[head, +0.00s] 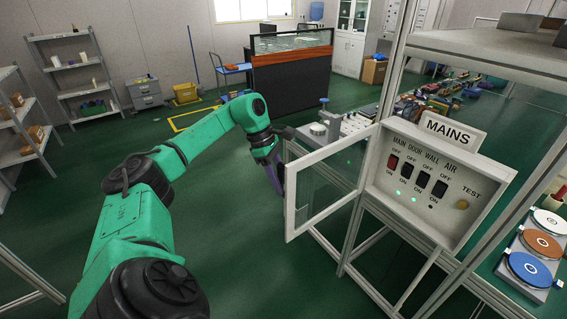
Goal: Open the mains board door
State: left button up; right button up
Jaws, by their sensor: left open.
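The mains board (432,222) is a pale box on the metal frame at the right, under a MAINS sign (453,131). Its face carries a row of switches, one red and the others black, and a yellowish TEST button (462,205). The door (290,208), a white frame with a clear pane, stands swung out to the left of the board, leaving the switches uncovered. My left gripper (279,184) is open at the door's outer left edge, pointing down. Whether it touches the frame I cannot tell. My right gripper is out of view.
Metal posts and a shelf (480,50) surround the board. A bench with coloured discs (530,268) is at the lower right. A dark counter (290,75) and shelving (75,75) stand further back. Green floor is clear left of the door.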

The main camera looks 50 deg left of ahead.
pick_arm(q)
jog(key=shift+s+a+r, duration=0.1)
jog(key=shift+s+r, duration=0.1)
jog(key=shift+w+r, duration=0.2)
jog(key=shift+r, duration=0.15)
jog(key=p+v, duration=0.2)
jog(key=v, duration=1.2)
jog(key=shift+s+a, duration=0.15)
jog(key=shift+s, duration=0.2)
jog(key=shift+f, duration=0.15)
